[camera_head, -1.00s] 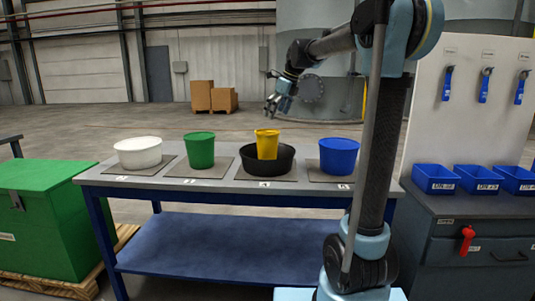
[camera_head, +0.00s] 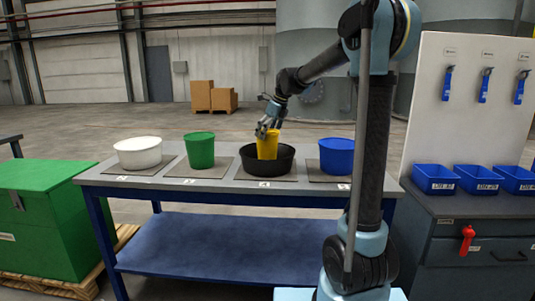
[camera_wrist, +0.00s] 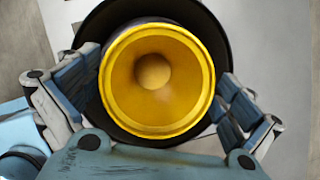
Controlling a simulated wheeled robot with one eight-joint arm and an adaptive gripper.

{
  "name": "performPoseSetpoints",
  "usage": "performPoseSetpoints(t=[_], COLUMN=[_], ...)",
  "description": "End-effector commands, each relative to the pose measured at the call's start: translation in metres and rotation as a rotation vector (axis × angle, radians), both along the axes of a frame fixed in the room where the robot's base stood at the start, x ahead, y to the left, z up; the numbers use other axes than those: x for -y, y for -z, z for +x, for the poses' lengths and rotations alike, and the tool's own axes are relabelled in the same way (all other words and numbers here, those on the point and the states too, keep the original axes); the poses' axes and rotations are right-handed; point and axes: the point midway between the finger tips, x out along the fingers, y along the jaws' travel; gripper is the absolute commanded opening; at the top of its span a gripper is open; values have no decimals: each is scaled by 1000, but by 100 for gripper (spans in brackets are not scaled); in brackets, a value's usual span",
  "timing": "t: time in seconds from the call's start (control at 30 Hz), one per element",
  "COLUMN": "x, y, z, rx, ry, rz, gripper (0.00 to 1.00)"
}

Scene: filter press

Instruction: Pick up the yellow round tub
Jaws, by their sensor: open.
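The yellow round tub (camera_head: 267,147) stands upright inside a wide black basin (camera_head: 283,166) on the table. My gripper (camera_head: 267,128) is just above the tub's rim in the head view. In the wrist view the yellow tub (camera_wrist: 158,80) is seen from above, its open mouth facing me, with the black basin (camera_wrist: 110,20) around it. My gripper (camera_wrist: 158,100) is open, with one finger on each side of the tub's rim. I cannot tell whether the fingers touch it.
On the grey table (camera_head: 225,183) stand a white tub (camera_head: 138,153) and a green tub (camera_head: 199,151) to the left, and a blue tub (camera_head: 338,156) to the right. A green chest (camera_head: 55,220) is left of the table. A cabinet with blue bins (camera_head: 435,180) is at right.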

Motion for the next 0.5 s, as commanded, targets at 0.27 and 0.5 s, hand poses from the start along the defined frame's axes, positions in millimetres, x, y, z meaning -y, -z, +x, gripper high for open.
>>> performPoseSetpoints(t=[0.27,0.5], x=[0,0], y=[0,0], z=[0,0], rx=[0,0], ry=[0,0], rz=[0,0], gripper=[77,46])
